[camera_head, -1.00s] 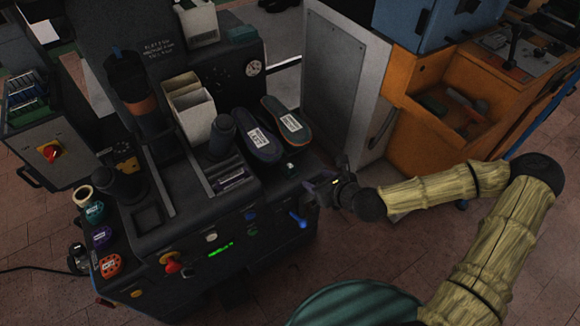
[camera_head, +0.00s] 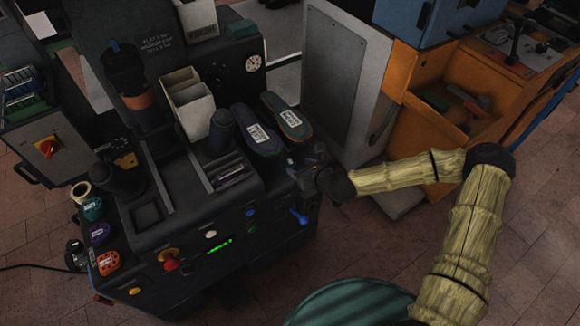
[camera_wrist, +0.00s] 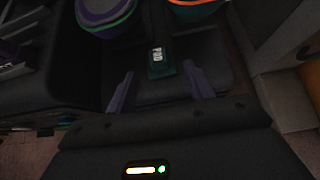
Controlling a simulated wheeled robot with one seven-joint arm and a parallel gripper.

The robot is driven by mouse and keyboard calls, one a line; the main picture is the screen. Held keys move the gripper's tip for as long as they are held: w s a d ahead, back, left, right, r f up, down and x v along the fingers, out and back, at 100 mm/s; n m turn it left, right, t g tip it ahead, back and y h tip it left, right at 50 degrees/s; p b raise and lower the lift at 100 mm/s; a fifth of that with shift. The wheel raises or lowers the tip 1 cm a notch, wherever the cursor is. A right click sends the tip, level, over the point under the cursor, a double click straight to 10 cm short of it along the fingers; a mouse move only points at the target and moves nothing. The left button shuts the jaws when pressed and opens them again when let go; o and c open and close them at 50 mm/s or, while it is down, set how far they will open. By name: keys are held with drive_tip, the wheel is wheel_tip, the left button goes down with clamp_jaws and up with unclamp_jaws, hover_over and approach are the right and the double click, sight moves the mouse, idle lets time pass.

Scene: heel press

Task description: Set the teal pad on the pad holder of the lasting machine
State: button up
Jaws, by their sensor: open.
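My gripper (camera_head: 304,166) is at the right front corner of the dark lasting machine (camera_head: 190,215). In the wrist view its two purple fingers (camera_wrist: 160,88) are spread, with nothing between them. A small dark teal block with a white label (camera_wrist: 161,62) lies just beyond the fingertips, roughly centred between them, apart from both. In the head view my gripper hides that spot. Another teal piece with a white label (camera_head: 92,209) sits at the machine's left edge, beside purple (camera_head: 100,234) and orange (camera_head: 108,262) ones. I cannot tell which part is the pad holder.
Two labelled shoes (camera_head: 258,136) lie on the machine behind my gripper; their ends show in the wrist view (camera_wrist: 106,15). A dark upright cylinder (camera_head: 222,131) and white bins (camera_head: 188,101) stand left of them. A grey panel (camera_head: 335,75) and orange cabinet (camera_head: 425,120) stand right.

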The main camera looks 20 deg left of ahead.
sight(291, 163)
drive_tip(key=shift+x, duration=1.1)
drive_tip(key=x, duration=0.5)
drive_tip(key=shift+a+b, duration=0.2)
drive_tip(key=shift+b, duration=0.2)
drive_tip(key=c, duration=1)
drive_tip(key=shift+c, duration=0.2)
drive_tip(key=shift+r, duration=0.1)
